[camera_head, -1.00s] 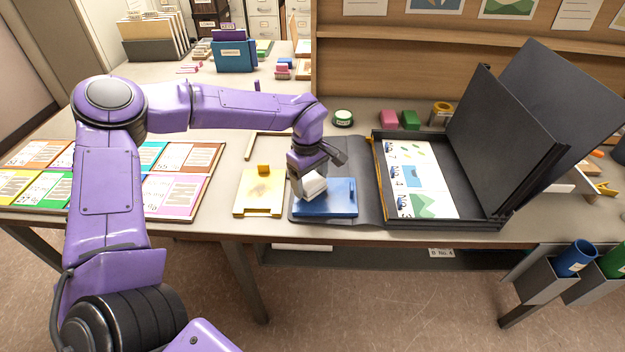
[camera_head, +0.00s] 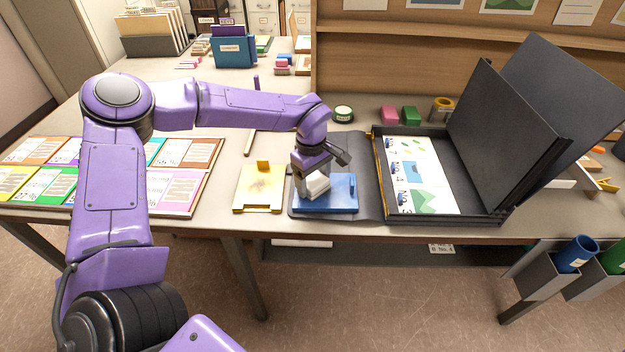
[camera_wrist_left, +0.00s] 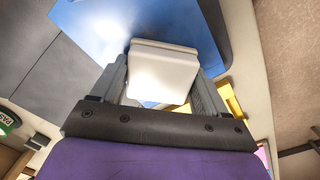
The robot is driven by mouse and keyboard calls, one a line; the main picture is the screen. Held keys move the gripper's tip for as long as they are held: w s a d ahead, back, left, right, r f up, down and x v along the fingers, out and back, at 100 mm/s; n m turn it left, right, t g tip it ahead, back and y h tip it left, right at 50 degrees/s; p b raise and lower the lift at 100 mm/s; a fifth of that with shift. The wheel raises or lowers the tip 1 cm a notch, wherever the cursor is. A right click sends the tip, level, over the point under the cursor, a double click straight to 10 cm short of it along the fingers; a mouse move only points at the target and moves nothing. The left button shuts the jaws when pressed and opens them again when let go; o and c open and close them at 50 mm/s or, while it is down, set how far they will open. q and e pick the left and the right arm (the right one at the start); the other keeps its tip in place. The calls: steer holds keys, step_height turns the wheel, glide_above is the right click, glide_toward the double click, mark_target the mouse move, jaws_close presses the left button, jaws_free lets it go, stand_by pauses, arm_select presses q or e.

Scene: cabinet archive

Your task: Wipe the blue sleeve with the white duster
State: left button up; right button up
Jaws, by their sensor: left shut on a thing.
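The white duster (camera_head: 317,186) is between the fingers of my left gripper (camera_head: 313,190), which is shut on it. It also shows in the left wrist view (camera_wrist_left: 163,70), with a finger on each side. The blue sleeve (camera_head: 335,204) lies flat on the dark cover beside the open box. The duster is over the sleeve's left part, low against it; whether it touches is hard to tell. In the left wrist view the blue sleeve (camera_wrist_left: 200,25) fills the area behind the duster. My right gripper is not in view.
A yellow sleeve (camera_head: 259,190) lies just left of the blue one. The open black box (camera_head: 470,200) with picture cards stands to the right, its lid raised. Pink and green blocks (camera_head: 400,115) and a round tin (camera_head: 343,114) sit behind. Coloured cards (camera_head: 170,190) lie at left.

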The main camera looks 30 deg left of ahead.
mark_target(329, 185)
arm_select(q)
steer(key=shift+w+d+r, duration=0.1)
steer(key=shift+w+d, duration=0.5)
steer(key=shift+d, duration=0.4)
steer(key=shift+w+d+f, duration=0.1)
steer(key=shift+w+d, duration=0.5)
steer(key=shift+d, duration=0.35)
steer(key=shift+w+d+r, duration=0.1)
steer(key=shift+w+d, duration=0.5)
steer(key=shift+d, duration=0.4)
steer(key=shift+p, duration=0.45)
steer(key=shift+s+a, duration=0.1)
steer(key=shift+s+a+r+p, duration=0.1)
steer(key=shift+s+a+p, duration=0.25)
steer(key=shift+a+p, duration=0.2)
steer(key=shift+s+a+r+p, duration=0.1)
steer(key=shift+s+a+p, duration=0.2)
steer(key=shift+a+p, duration=0.25)
steer(key=shift+s+a+f+p, duration=0.2)
steer(key=shift+s+a+p, duration=0.15)
steer(key=shift+a, duration=0.25)
steer(key=shift+s+a+p, duration=0.35)
steer(key=shift+a+p, duration=0.2)
steer(key=shift+s+a+p, duration=0.5)
steer(key=shift+a, duration=0.25)
steer(key=shift+s+a+f, duration=0.15)
steer(key=shift+a+f, duration=0.05)
steer(key=shift+a, duration=0.05)
